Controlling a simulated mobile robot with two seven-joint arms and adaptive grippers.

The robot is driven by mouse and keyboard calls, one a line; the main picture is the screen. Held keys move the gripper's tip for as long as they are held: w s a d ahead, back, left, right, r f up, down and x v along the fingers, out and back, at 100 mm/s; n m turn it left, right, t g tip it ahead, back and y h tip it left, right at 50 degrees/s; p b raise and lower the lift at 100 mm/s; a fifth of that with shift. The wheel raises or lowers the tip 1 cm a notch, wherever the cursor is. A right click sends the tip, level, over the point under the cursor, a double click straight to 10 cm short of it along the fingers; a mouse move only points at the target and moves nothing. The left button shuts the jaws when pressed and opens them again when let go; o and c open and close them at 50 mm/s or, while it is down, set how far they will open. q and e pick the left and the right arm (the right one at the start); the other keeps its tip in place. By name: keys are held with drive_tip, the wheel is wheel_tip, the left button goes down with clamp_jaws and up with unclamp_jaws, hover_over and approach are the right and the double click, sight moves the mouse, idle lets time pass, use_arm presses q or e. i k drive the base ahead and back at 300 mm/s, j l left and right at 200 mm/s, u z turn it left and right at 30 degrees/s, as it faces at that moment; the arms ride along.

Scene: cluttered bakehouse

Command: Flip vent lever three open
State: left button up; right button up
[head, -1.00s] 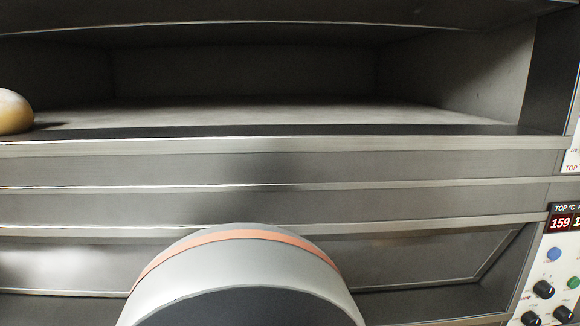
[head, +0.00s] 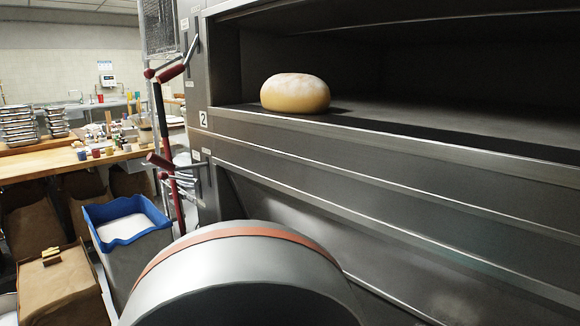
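Two levers with dark red grips stick out from the left front edge of the oven. The upper lever (head: 172,73) is beside the baking chamber, above a plate marked 2. The lower lever (head: 160,161) is below that plate. I cannot read a number three at either lever, so I cannot tell which is lever three. Neither of my grippers is in view.
A round loaf (head: 295,93) sits at the left of the open oven chamber. A long red pole stands close to the levers. A blue-rimmed bin (head: 128,226) and a brown box (head: 60,290) stand on the floor at left. A wooden worktable (head: 60,164) is behind.

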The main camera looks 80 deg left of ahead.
sight(162, 176)
drive_tip(key=u, duration=3.15)
